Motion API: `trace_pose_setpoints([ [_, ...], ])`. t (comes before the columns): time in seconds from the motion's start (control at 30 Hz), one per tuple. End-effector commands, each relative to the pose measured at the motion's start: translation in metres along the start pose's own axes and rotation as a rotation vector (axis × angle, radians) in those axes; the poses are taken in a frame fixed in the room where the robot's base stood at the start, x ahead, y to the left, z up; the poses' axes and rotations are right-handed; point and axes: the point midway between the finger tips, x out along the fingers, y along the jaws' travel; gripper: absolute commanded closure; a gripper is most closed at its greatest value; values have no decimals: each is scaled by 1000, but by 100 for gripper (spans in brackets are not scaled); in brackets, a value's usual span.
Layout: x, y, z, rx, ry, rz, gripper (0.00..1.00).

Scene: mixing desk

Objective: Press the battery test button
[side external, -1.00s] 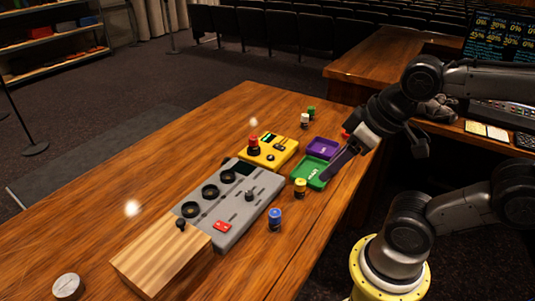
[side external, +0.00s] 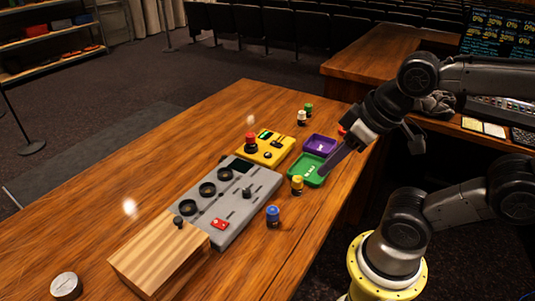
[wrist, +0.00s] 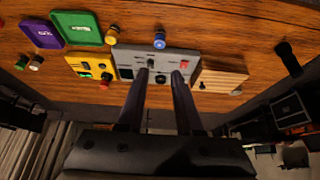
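The yellow box (side external: 268,150) stands on the wooden desk with a red mushroom-shaped knob (side external: 251,138), a small display and dark controls. It also shows in the wrist view (wrist: 84,60). The grey panel (side external: 240,212) beside it has round dials, a slider, a dark screen and a red switch (side external: 220,223). I cannot read which control is the battery test button. My gripper (side external: 324,170) hangs over the green tray area, right of both boxes, touching neither. In the wrist view its two fingers (wrist: 164,78) are spread apart with nothing held between them.
A green tray (side external: 293,178) and a purple tray (side external: 320,143) lie right of the yellow box. Yellow (side external: 297,185), blue (side external: 273,216), white (side external: 302,118) and green (side external: 308,110) capped pieces stand around. A wooden block (side external: 160,258) adjoins the grey panel. The desk's left side is mostly clear.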

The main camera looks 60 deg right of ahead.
Motion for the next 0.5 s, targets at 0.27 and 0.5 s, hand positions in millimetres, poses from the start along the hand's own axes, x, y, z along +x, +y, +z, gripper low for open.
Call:
trace_pose_setpoints([
  [0.27,0,0,0,0,0,0,100],
  [0.5,0,0,0,0,0,0,100],
])
